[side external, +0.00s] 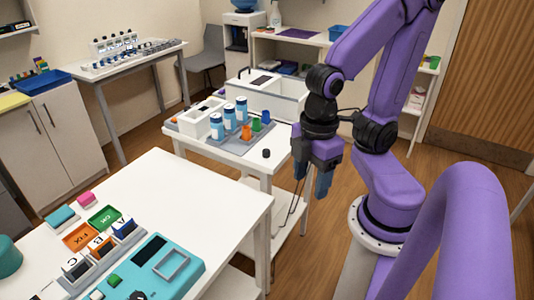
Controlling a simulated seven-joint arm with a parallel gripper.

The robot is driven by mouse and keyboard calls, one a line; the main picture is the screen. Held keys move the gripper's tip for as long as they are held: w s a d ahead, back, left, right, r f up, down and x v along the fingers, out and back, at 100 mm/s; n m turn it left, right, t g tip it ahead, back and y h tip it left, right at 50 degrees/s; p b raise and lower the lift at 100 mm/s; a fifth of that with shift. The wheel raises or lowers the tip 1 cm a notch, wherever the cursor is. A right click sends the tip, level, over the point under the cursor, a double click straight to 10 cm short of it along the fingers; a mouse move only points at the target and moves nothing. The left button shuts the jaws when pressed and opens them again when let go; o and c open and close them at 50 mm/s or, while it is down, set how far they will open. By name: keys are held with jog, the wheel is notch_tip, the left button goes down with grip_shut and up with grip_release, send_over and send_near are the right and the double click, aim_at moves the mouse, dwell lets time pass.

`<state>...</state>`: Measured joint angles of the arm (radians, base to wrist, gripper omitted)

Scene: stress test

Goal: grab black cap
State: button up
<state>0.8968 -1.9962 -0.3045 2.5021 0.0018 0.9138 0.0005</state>
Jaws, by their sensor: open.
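A small black cap (266,153) lies on the white table (235,158) in the middle, near its right edge. My gripper (322,185) hangs from the purple arm to the right of that table, pointing down. It is open, and nothing shows between its fingers. It is apart from the cap, to the right of it in the picture.
On the same table a grey tray (228,142) holds blue-white bottles (217,126) and orange, green and blue cups. A white box stands behind. A nearer white table (190,190) carries a teal device (150,265) and coloured blocks. The cap's surroundings are clear.

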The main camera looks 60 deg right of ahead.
dwell(0.3)
jog(key=n+t+h, duration=0.5)
jog(key=n+h, duration=0.5)
jog(key=h, duration=0.3)
send_near(266, 152)
jog(key=x, duration=0.9)
jog(key=shift+w+d, duration=0.1)
grip_shut()
